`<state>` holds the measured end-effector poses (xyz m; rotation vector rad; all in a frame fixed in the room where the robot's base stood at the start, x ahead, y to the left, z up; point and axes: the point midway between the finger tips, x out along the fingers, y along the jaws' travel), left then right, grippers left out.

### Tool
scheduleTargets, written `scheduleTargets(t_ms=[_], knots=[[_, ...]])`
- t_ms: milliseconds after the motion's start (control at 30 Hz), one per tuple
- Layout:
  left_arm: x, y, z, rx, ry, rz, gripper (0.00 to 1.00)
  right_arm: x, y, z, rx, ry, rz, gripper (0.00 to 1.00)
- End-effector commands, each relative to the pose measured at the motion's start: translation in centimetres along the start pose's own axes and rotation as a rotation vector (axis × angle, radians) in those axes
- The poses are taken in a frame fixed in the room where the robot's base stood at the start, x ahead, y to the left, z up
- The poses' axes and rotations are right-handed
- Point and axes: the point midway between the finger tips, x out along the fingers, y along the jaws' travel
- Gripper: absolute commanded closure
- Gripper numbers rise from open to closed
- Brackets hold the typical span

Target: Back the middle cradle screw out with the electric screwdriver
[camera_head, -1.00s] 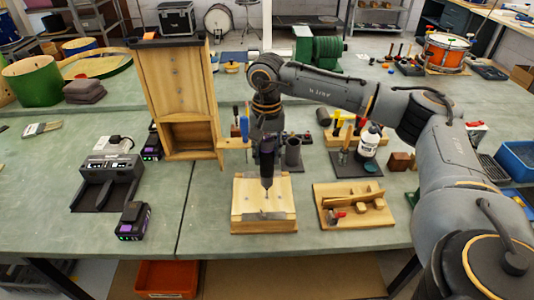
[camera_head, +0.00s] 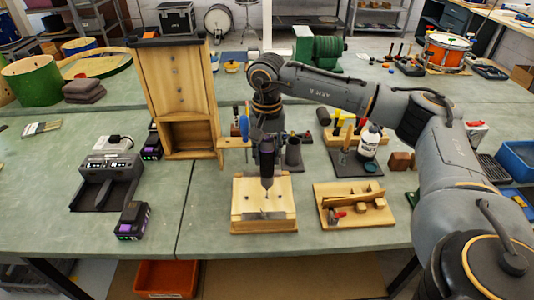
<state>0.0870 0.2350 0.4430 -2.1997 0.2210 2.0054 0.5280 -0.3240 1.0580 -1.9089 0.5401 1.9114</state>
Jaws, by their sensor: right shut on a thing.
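My right gripper (camera_head: 267,136) is shut on the dark electric screwdriver (camera_head: 267,164), which hangs upright, bit down. The gripper's fingers are small and partly hidden behind the tool and wrist. The bit points at the middle of the wooden cradle block (camera_head: 263,225), near its top face. The middle screw is hidden or too small to make out under the bit, and I cannot tell whether the bit touches it. Small dark screw heads show on the block's top at either side. My left gripper is not in view.
A wooden tray with a red-handled clamp (camera_head: 336,217) lies to the right of the block. A charger (camera_head: 108,178) and a battery pack (camera_head: 133,221) stand at left. A tall wooden cabinet (camera_head: 178,90) rises behind. Bare bench lies between the batteries and block.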

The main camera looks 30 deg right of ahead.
Motion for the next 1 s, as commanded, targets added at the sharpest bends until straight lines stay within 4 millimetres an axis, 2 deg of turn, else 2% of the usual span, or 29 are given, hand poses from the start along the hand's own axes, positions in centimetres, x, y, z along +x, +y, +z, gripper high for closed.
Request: scheduleTargets(t_ms=[1000], knots=[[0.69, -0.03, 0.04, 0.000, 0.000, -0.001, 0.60, 0.45, -0.05, -0.03, 0.000, 0.001, -0.002, 1.00]])
